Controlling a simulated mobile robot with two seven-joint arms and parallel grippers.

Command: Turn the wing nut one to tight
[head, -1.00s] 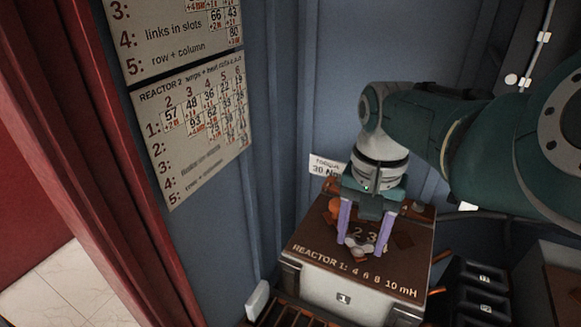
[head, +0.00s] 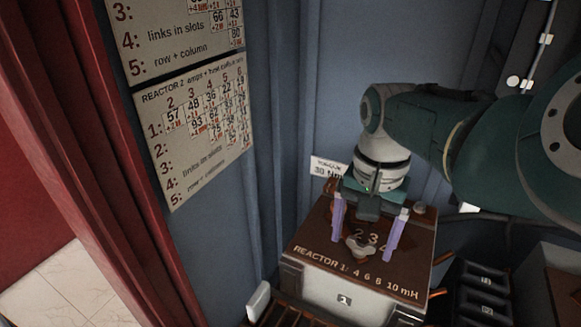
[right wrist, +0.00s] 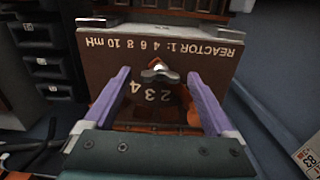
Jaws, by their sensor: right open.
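The wing nut (head: 362,247) is a small pale metal piece on the brown top of the reactor 1 box (head: 330,244), near the printed numbers 2, 3, 4. It also shows in the right wrist view (right wrist: 159,73), between and beyond the fingertips. My right gripper (head: 366,238) points down over the box, with its purple fingers spread wide on either side of the wing nut and not touching it. It is open and empty in the right wrist view (right wrist: 162,86). My left gripper is not in view.
A small torque sign (head: 328,169) stands behind the box. Black drawers (head: 478,283) stand to the right, and a slotted rack (head: 290,314) lies in front. Blue cabinet walls rise close behind and to the left, with a reactor 2 chart (head: 195,125) on the left.

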